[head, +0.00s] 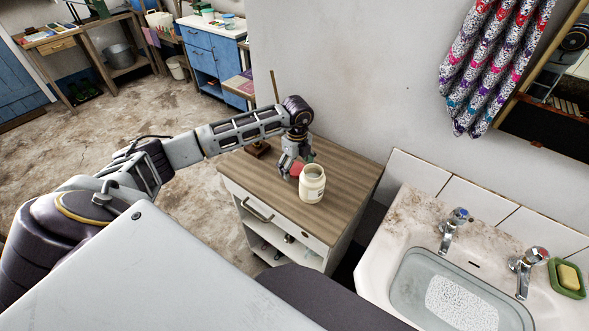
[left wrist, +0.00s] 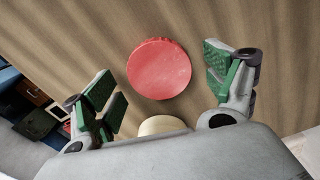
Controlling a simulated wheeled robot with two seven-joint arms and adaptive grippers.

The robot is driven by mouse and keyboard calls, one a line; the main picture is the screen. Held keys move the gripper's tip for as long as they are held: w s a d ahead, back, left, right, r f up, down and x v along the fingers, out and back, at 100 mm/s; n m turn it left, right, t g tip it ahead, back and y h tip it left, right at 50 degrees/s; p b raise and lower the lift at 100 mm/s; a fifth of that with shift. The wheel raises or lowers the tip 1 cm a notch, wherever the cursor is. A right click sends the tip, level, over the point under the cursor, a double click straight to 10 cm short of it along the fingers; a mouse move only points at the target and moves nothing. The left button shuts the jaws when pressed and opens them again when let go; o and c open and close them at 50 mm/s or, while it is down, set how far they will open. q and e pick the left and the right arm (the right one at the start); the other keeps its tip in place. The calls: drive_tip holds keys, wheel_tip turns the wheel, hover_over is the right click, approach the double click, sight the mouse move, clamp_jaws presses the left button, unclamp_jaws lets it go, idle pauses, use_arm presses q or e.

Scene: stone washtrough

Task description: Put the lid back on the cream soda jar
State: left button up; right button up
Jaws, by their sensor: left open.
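The cream soda jar (head: 312,186) stands upright and open-topped on the wooden top of a small cabinet, a pale label on its side. A round red lid (head: 297,169) lies on the cabinet top just left of and behind the jar, partly hidden by my gripper. In the left wrist view the lid (left wrist: 159,69) shows whole, with a cream rounded part of the jar (left wrist: 163,125) below it. My left gripper (head: 290,169) is open above the lid, its green-padded fingers on either side and apart from it. My right gripper is not in view.
The cabinet top (head: 335,160) is mostly clear, with a dark-based upright stick (head: 259,148) at its back left. A washbasin with taps (head: 452,222) and a soap dish (head: 567,278) stands to the right. The wall is close behind.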

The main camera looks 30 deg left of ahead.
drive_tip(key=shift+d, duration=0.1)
use_arm(q)
drive_tip(key=c, duration=0.8)
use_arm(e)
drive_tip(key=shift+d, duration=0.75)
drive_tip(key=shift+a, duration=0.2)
